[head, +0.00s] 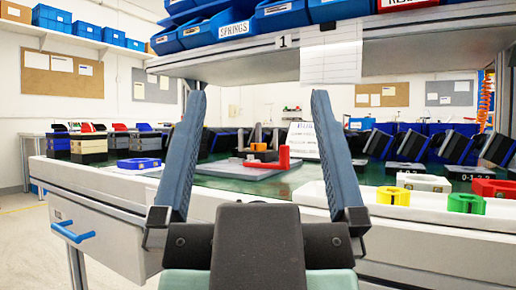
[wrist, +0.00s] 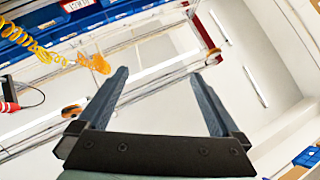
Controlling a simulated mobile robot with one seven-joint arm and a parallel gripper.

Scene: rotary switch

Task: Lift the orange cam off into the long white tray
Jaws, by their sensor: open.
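The small orange cam (head: 259,147) sits in the head view near the middle of the bench, on a stack over a grey base plate (head: 232,168). A red L-shaped part (head: 283,158) stands just in front and to its right. The long white tray (head: 420,211) lies along the front right of the bench, with yellow and green pieces on it. My gripper (head: 258,95) is open and empty, its two blue-grey fingers wide apart in the foreground. The cam shows between the fingers, well beyond them. In the wrist view, nothing is between the fingers.
A blue ring-shaped piece (head: 138,163) lies at the bench's left, near stacked black and beige boxes (head: 89,148). Several dark bins line the back right. A shelf with blue bins (head: 234,27) and a hanging white card (head: 331,62) overhangs the bench. A drawer with a blue handle (head: 72,232) is at front left.

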